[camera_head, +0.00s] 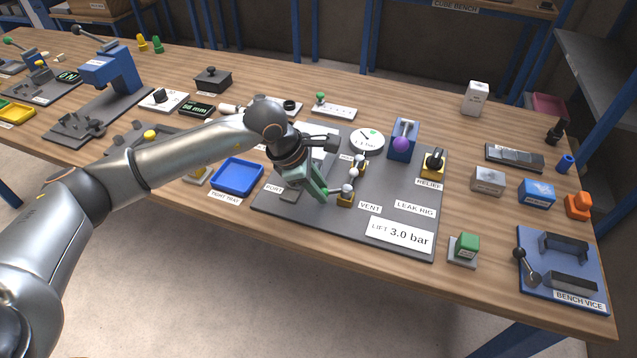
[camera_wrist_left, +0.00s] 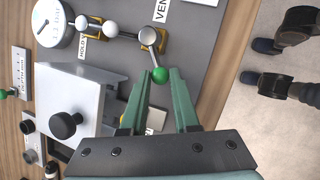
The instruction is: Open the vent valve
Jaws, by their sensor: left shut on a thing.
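The vent valve (camera_head: 345,196) is a small brass and metal fitting on the grey leak rig plate (camera_head: 283,213), beside the VENT label (camera_head: 370,207). In the left wrist view the vent valve (camera_wrist_left: 150,37) has a short lever ending in a green knob (camera_wrist_left: 160,75). My left gripper (camera_head: 321,192) has green fingers and reaches in from the left. Its fingertips (camera_wrist_left: 160,78) are shut on the green knob, one on each side. A second valve marked HOLD, with a white knob (camera_wrist_left: 110,28), stands next to it. My right gripper is out of view.
On the rig a round gauge (camera_head: 367,137), a blue unit with a purple knob (camera_head: 402,146) and a relief valve (camera_head: 433,162) stand behind. A blue tray (camera_head: 238,176) lies left, a green button box (camera_head: 464,248) right. The table's front edge is close.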

